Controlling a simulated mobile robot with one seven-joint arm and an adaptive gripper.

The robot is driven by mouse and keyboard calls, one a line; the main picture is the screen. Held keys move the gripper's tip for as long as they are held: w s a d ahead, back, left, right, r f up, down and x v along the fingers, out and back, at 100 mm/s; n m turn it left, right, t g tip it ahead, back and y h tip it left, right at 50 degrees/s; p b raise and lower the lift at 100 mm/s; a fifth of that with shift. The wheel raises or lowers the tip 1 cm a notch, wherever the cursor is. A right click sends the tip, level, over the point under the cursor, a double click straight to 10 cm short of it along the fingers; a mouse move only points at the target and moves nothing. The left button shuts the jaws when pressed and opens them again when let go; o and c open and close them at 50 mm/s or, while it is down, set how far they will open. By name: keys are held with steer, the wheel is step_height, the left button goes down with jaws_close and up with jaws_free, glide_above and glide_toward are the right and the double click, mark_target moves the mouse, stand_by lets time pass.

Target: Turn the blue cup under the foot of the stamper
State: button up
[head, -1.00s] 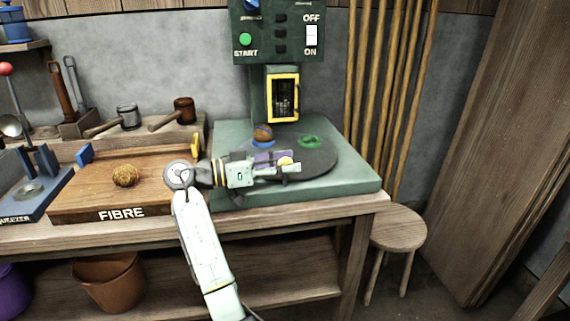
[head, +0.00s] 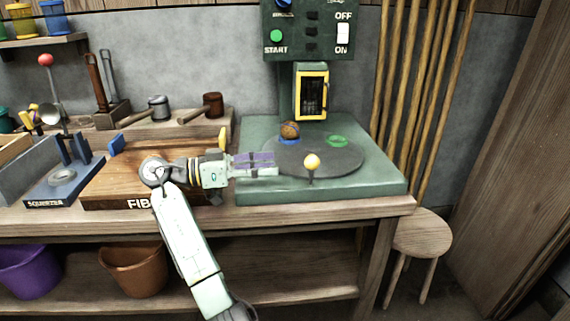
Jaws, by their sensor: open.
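The blue cup (head: 289,142) sits at the back left of the dark turntable (head: 335,158), with a brown fibre ball (head: 289,129) in it. The stamper (head: 308,45) is a green machine with a yellow-framed window (head: 311,92); its foot is not clearly visible. The blue cup is left of the spot below that window. My gripper (head: 275,165) is open and empty, pointing right over the turntable's left part, a gap short of the knob.
A green cup (head: 337,140) is on the turntable's back right. The FIBRE board (head: 110,190) lies left, partly behind my arm. A START button (head: 277,36) and ON/OFF switch (head: 343,33) are on the panel. A stool (head: 422,232) stands right of the bench.

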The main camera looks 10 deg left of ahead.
steer(key=shift+s+a, duration=0.2)
steer(key=shift+a, duration=0.25)
